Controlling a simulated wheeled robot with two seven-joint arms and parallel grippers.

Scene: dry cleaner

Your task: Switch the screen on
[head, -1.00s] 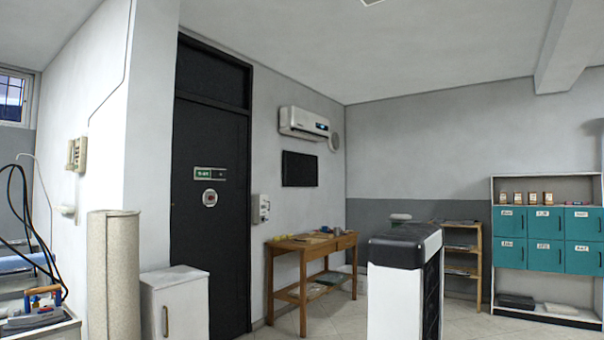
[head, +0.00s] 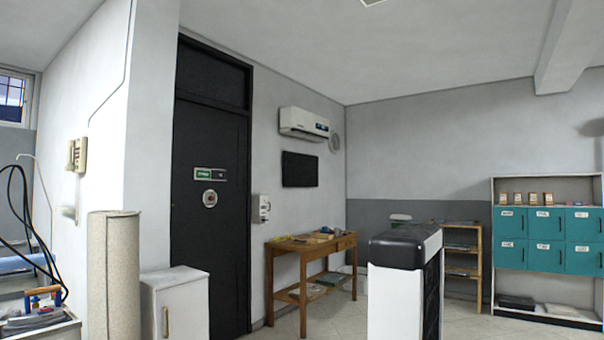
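A dark flat screen (head: 300,169) hangs on the far wall, below the air conditioner and above a wooden table. Its face is black and shows no picture. Neither of my grippers is in the head view.
A wooden table (head: 309,246) with small items stands under the screen. A black and white cabinet-like unit (head: 396,300) stands in front of it to the right. A white cabinet (head: 175,304) and a beige roll (head: 114,275) stand at the left. Tiled floor (head: 330,318) lies open between.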

